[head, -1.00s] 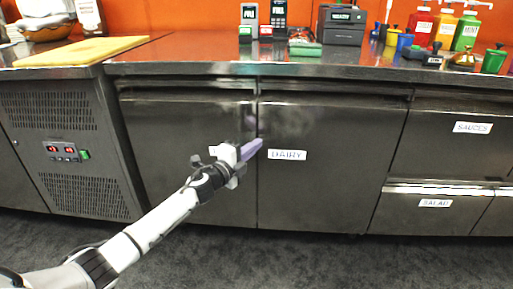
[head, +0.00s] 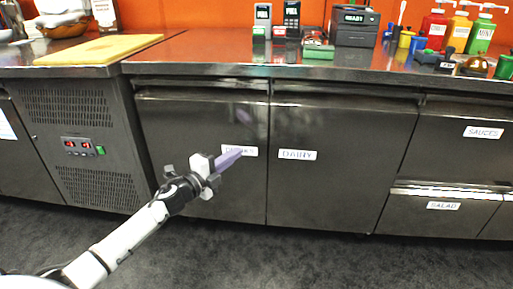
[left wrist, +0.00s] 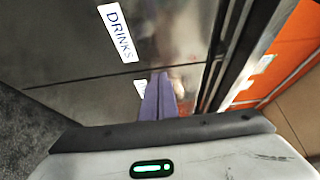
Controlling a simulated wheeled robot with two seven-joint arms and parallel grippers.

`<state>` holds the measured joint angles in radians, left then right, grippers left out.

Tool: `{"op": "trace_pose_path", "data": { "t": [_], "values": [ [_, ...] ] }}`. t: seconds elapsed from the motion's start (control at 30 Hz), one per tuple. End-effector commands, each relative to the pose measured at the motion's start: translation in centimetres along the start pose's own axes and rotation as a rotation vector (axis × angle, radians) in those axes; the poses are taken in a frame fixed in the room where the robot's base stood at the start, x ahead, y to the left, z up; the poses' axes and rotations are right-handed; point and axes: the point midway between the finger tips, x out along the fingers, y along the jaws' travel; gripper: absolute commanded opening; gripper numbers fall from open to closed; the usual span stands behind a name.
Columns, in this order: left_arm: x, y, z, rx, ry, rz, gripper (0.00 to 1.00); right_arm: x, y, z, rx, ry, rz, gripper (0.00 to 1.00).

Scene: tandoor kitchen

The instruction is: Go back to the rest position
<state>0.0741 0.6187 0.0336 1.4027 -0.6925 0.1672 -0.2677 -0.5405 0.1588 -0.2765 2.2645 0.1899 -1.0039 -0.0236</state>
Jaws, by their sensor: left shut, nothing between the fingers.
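My left gripper (head: 228,160) is in front of the counter's lower cabinet, near the drinks door (head: 204,190). Its purple fingers are shut with nothing between them, and they partly cover the drinks label in the head view. In the left wrist view the fingers (left wrist: 158,97) point toward the dark metal doors, and the drinks label (left wrist: 118,33) shows whole. The dairy door (head: 325,195) beside it is closed, as is the drinks door. My right gripper is in neither view.
The steel countertop (head: 230,60) runs above the doors. It carries a yellow cutting board (head: 98,49), a dark payment printer (head: 354,26) and red, yellow and green sauce bottles (head: 459,32). Sauces and salad drawers (head: 438,203) are at the right. The dark floor (head: 300,262) in front is clear.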

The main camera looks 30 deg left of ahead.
Motion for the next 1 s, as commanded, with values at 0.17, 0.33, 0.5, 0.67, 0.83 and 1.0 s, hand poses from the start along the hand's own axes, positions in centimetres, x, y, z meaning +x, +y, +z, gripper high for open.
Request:
{"op": "trace_pose_path", "data": {
  "t": [0.17,0.33,0.5,0.67,0.83,1.0],
  "values": [
    [-0.2,0.0,0.2,0.001,0.001,0.0,0.0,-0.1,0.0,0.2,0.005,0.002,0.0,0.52],
    [-0.5,0.5,-0.4,-0.036,-0.021,0.007,0.0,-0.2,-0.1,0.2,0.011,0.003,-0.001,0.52],
    [-3.1,3.5,-3.2,-0.26,-0.164,0.069,0.0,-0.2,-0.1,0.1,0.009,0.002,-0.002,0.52],
    [-9.1,8.4,-7.6,-0.59,-0.378,0.231,0.0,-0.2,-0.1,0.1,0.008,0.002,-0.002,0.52],
    [-17.8,12.9,-13.5,-0.896,-0.594,0.484,0.0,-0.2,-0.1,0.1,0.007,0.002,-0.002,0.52],
    [-24.3,14.5,-18.0,-1.056,-0.722,0.683,0.0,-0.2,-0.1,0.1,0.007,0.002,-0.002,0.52]
  ]
}}
